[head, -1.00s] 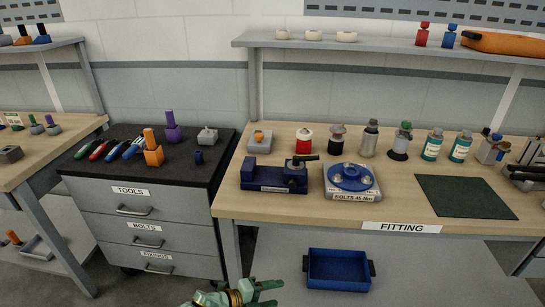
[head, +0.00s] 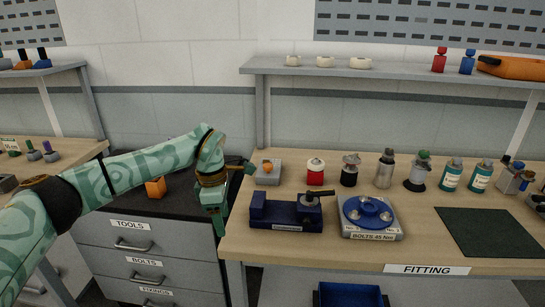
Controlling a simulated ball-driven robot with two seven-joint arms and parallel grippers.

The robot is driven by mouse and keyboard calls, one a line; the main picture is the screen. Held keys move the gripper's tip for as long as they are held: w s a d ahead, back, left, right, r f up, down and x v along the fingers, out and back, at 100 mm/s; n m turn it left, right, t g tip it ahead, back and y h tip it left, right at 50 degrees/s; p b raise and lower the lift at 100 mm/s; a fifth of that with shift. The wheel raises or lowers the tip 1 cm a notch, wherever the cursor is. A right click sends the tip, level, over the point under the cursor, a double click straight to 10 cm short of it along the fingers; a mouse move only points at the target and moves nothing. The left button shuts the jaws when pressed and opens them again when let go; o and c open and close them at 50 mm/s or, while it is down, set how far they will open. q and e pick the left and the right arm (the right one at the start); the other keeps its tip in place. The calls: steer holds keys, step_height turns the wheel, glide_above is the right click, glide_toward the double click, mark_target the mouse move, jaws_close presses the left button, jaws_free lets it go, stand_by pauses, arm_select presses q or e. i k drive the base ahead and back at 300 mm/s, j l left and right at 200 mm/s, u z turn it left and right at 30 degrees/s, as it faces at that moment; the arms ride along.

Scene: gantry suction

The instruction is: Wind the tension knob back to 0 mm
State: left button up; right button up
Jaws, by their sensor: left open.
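A dark blue fixture (head: 285,212) sits at the front left of the fitting bench. It has a grey round part with a black handle (head: 317,194) on top at its right end. Its small front label is too small to read, and no mm scale can be made out. A grey block with an orange knob (head: 267,165) stands behind it; I cannot tell which is the tension knob. My left gripper (head: 233,189) is open and empty at the bench's left edge, left of both and apart from the blue fixture. My right gripper is not in view.
A blue flange on a grey block (head: 370,213) stands right of the fixture. A red-and-white container (head: 315,172) and several bottles line the back. A green mat (head: 486,233) lies at right. The black-topped drawer cabinet (head: 140,247) is under my left arm.

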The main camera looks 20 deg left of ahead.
mark_target(267, 167)
steer(key=i, duration=1.25)
